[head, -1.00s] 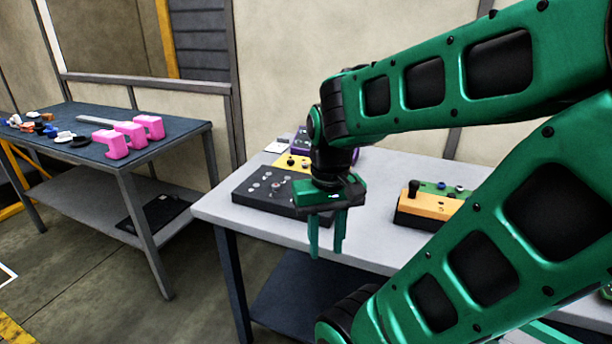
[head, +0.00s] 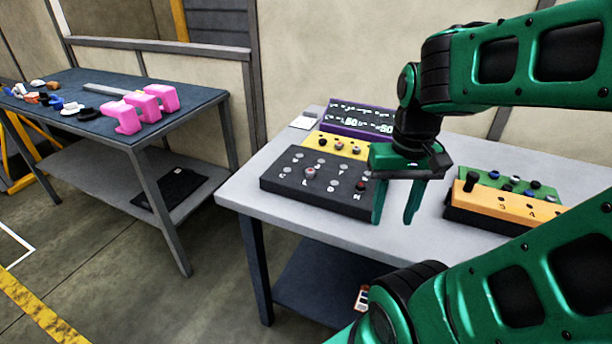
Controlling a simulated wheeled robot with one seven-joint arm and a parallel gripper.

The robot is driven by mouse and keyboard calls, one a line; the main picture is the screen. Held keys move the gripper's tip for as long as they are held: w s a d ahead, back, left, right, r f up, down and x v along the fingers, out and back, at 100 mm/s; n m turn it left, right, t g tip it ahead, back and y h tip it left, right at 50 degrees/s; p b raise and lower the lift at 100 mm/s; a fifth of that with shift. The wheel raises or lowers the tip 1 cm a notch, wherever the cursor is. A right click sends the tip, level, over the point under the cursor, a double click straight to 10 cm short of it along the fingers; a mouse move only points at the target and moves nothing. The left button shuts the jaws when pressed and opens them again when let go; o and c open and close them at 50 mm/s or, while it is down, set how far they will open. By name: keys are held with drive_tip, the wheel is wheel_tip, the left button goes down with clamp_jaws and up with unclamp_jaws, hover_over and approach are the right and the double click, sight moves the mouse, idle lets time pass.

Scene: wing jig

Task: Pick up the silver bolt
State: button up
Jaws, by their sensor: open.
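Other small silver-grey pieces (head: 340,146) stand on the yellow block (head: 313,139) behind, and I cannot tell for sure which one is the silver bolt. My green gripper (head: 393,216) is open and empty, fingers pointing down. In the picture it is to the right of the dark block, its left finger overlapping the block's right edge.
A purple panel (head: 345,115) stands behind the yellow block. An orange block (head: 500,203) and a green block (head: 520,184) with small pieces sit on the right. The table (head: 300,219) is clear along its front. A left table (head: 90,131) holds pink brackets (head: 140,108).

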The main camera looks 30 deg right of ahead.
drive_tip(key=w+d+r+m, duration=0.1)
drive_tip(key=w+r, duration=0.1)
drive_tip(key=w, duration=0.3)
wheel_tip(320, 180, up, 4)
drive_tip(key=r+m, duration=0.1)
drive_tip(key=m, duration=0.3)
hover_over(310, 171)
drive_tip(key=shift+f, duration=5.4)
clamp_jaws()
